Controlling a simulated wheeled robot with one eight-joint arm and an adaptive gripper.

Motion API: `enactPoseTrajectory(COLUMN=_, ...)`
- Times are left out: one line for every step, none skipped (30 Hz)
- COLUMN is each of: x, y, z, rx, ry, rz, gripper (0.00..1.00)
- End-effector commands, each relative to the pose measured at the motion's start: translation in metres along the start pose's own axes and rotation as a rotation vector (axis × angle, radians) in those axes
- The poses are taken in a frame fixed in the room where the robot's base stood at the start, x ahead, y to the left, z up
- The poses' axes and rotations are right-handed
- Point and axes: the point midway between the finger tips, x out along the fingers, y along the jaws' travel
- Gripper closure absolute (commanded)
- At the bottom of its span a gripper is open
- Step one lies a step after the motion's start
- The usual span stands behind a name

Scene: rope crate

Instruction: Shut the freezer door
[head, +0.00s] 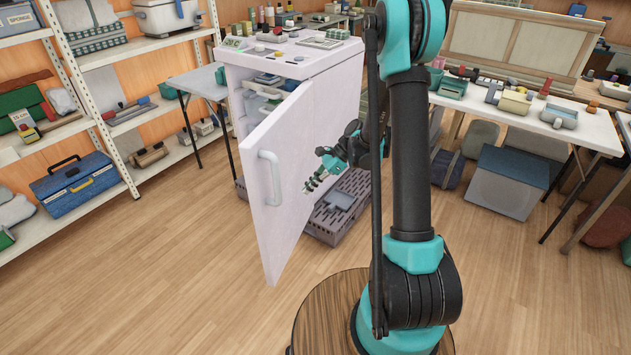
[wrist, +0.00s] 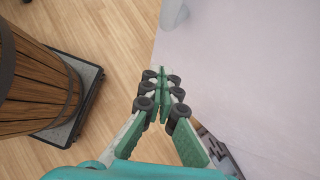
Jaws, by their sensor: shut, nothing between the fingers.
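The freezer (head: 318,67) is a pale white cabinet in the middle of the head view. Its door (head: 291,150) stands partly open, swung out toward the front, with a white looped handle (head: 271,178) near its left edge. Items on shelves show in the gap to the left of the door. My gripper (head: 310,184) is shut and empty, to the right of the handle in the picture, by the door face. In the wrist view my gripper (wrist: 160,95) points along a pale surface (wrist: 240,70), likely the door. I cannot tell whether it touches.
A perforated dark crate (head: 340,205) lies on the floor by the freezer's right side. A small table (head: 197,80) stands left of it, and shelving (head: 85,60) further left. The wooden floor (head: 180,260) in front is clear.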

Motion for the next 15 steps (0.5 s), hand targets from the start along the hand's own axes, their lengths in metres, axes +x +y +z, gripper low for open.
enactPoseTrajectory(x=0.011, y=0.000, z=0.000, rx=-0.003, ry=0.000, rz=0.001, gripper=1.00)
enactPoseTrajectory(x=0.017, y=0.000, z=0.000, rx=-0.003, ry=0.000, rz=0.001, gripper=1.00)
enactPoseTrajectory(x=0.025, y=0.000, z=0.000, rx=-0.003, ry=0.000, rz=0.001, gripper=1.00)
enactPoseTrajectory(x=0.030, y=0.000, z=0.000, rx=-0.002, ry=0.000, rz=0.001, gripper=1.00)
enactPoseTrajectory(x=0.036, y=0.000, z=0.000, rx=-0.003, ry=0.000, rz=0.002, gripper=1.00)
enactPoseTrajectory(x=0.043, y=0.000, z=0.000, rx=-0.003, ry=0.000, rz=0.001, gripper=1.00)
enactPoseTrajectory(x=0.045, y=0.000, z=0.006, rx=-0.004, ry=0.000, rz=0.001, gripper=1.00)
enactPoseTrajectory(x=0.049, y=0.000, z=0.009, rx=-0.003, ry=0.000, rz=0.001, gripper=1.00)
enactPoseTrajectory(x=0.053, y=0.001, z=0.013, rx=-0.003, ry=0.000, rz=0.002, gripper=1.00)
enactPoseTrajectory(x=0.056, y=0.001, z=0.016, rx=-0.003, ry=0.000, rz=0.002, gripper=1.00)
enactPoseTrajectory(x=0.058, y=0.001, z=0.018, rx=-0.003, ry=0.000, rz=0.001, gripper=1.00)
enactPoseTrajectory(x=0.061, y=0.000, z=0.020, rx=-0.003, ry=0.000, rz=0.000, gripper=1.00)
enactPoseTrajectory(x=0.063, y=0.000, z=0.022, rx=-0.003, ry=0.000, rz=0.000, gripper=1.00)
enactPoseTrajectory(x=0.064, y=0.000, z=0.023, rx=-0.002, ry=0.000, rz=0.000, gripper=1.00)
enactPoseTrajectory(x=0.066, y=0.000, z=0.025, rx=-0.002, ry=0.000, rz=0.000, gripper=1.00)
